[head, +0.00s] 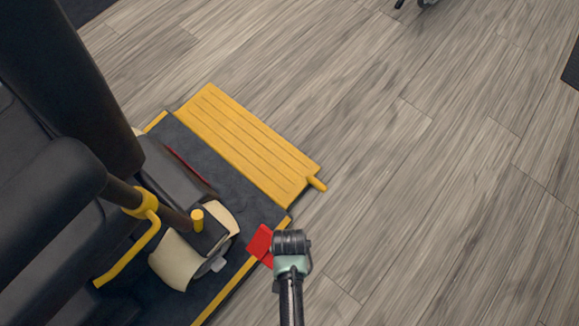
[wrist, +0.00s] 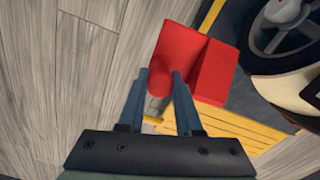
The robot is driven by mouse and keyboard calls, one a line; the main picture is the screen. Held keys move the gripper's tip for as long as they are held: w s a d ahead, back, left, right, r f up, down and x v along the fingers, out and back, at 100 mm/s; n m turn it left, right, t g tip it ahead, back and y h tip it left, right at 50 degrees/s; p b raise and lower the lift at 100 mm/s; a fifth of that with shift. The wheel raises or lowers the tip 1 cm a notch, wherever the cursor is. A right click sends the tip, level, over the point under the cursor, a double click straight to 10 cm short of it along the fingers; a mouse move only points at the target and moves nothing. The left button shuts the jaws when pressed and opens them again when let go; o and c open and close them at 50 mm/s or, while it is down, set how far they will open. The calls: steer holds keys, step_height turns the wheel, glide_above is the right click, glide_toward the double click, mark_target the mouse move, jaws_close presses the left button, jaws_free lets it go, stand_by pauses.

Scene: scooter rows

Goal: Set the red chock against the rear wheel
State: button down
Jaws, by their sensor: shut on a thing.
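The red chock (head: 261,243) is at the right yellow edge of the dark platform in the head view, just left of my arm's end. In the wrist view the chock (wrist: 212,75) fills the top middle, with a flat sloping face and a rounded part between my fingers. My gripper (wrist: 161,76) is shut on that part. A wheel (wrist: 250,38) with a dark tyre and pale hub stands to the right of the chock, with a visible gap between them. In the head view the wheel is mostly hidden under a cream fender (head: 172,262).
The scooter's black seat (head: 45,210) and a yellow bent bar (head: 130,255) crowd the left. A yellow ribbed ramp (head: 245,140) lies at the platform's far edge. The wood floor to the right (head: 430,220) is clear.

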step_height(320, 180, down, 9)
steer(key=s+b, duration=0.2)
steer(key=b, duration=0.4)
steer(key=shift+m, duration=0.4)
steer(key=shift+w+a+f+b, duration=0.75)
steer(key=shift+w+a+b, duration=0.4)
steer(key=shift+a+b, duration=0.45)
steer(key=shift+w+a+f+b, duration=0.75)
steer(key=shift+w+a+b, duration=0.5)
steer(key=shift+b, duration=0.6)
steer(key=shift+w+a+f+b, duration=0.75)
steer(key=shift+w+a+b, duration=0.3)
steer(key=shift+a+b, duration=0.6)
steer(key=shift+w+a+r, duration=0.1)
steer(key=shift+w+a, duration=0.1)
steer(key=shift+s+a, duration=0.1)
steer(key=shift+s, duration=0.1)
steer(key=shift+f+p, duration=0.3)
steer(key=shift+p, duration=0.05)
steer(key=shift+s+a+p, duration=0.65)
steer(key=shift+s+p, duration=0.2)
steer(key=shift+p, duration=0.3)
steer(key=c, duration=0.5)
jaws_free()
